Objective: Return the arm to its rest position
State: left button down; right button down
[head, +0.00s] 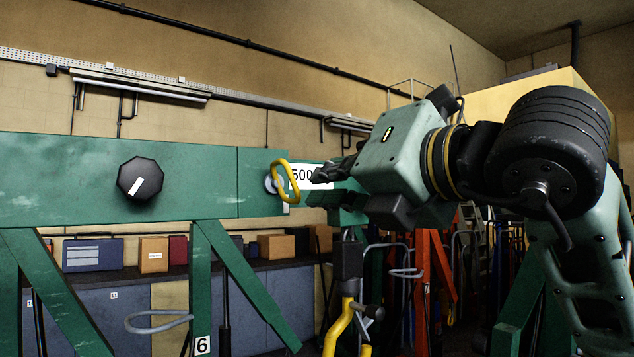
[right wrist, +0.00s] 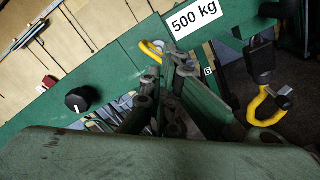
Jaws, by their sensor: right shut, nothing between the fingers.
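My right gripper (head: 322,184) is at the end of my right arm, which comes in from the right in the head view. Its dark fingers are shut and empty, in front of the green beam (head: 90,165). They cover part of the white 500 kg label (head: 300,174). A yellow ring (head: 287,181) hangs on the beam just left of the fingertips. In the right wrist view the fingers (right wrist: 167,72) are close to the ring (right wrist: 150,50); I cannot tell whether they touch. My left gripper is out of view.
A black knob (head: 140,178) sticks out of the beam at left. Green slanted legs (head: 250,285) stand below. A yellow hook (head: 338,328) hangs below my gripper. A shelf with boxes (head: 154,254) lies behind. The space above the beam is free.

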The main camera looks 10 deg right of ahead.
jog(key=v, duration=0.9)
jog(key=shift+s, duration=0.25)
